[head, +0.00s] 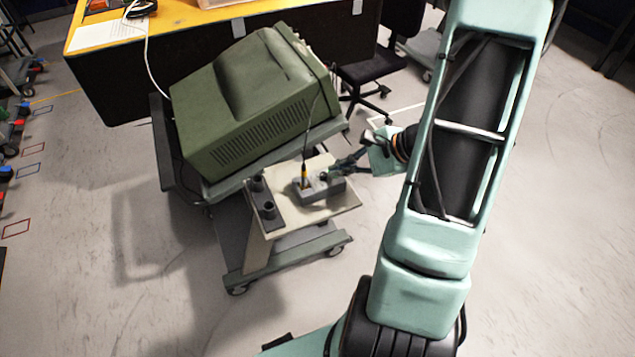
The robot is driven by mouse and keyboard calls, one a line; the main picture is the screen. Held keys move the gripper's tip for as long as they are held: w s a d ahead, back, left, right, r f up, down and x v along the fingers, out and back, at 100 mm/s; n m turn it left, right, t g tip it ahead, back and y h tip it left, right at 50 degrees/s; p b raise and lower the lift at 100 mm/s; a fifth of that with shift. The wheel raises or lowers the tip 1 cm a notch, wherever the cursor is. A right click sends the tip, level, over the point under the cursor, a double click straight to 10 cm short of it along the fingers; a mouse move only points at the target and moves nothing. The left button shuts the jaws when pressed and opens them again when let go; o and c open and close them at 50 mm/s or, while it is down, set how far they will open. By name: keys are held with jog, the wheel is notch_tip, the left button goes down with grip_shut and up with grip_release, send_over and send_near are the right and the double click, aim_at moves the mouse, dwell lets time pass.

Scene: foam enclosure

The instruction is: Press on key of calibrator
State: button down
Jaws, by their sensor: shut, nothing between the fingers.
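A small grey box (313,192), which looks like the calibrator, lies on the pale shelf (283,223) of a wheeled cart. My gripper (328,176) is shut and empty, reaching in from the right. Its fingertips are at or just above the right part of the box. I cannot tell whether they touch it. The key itself is too small to make out, and the fingertips partly cover that end of the box.
A large green monitor-like unit (245,105) sits tilted on the cart behind the box. A dark holder (262,198) with round cups stands on the shelf to the left. A yellow-topped desk (190,18) and a dark chair (375,67) are behind. Floor at the front left is clear.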

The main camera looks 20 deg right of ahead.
jog(key=shift+r+p, duration=1.65)
jog(key=shift+r, duration=1.1)
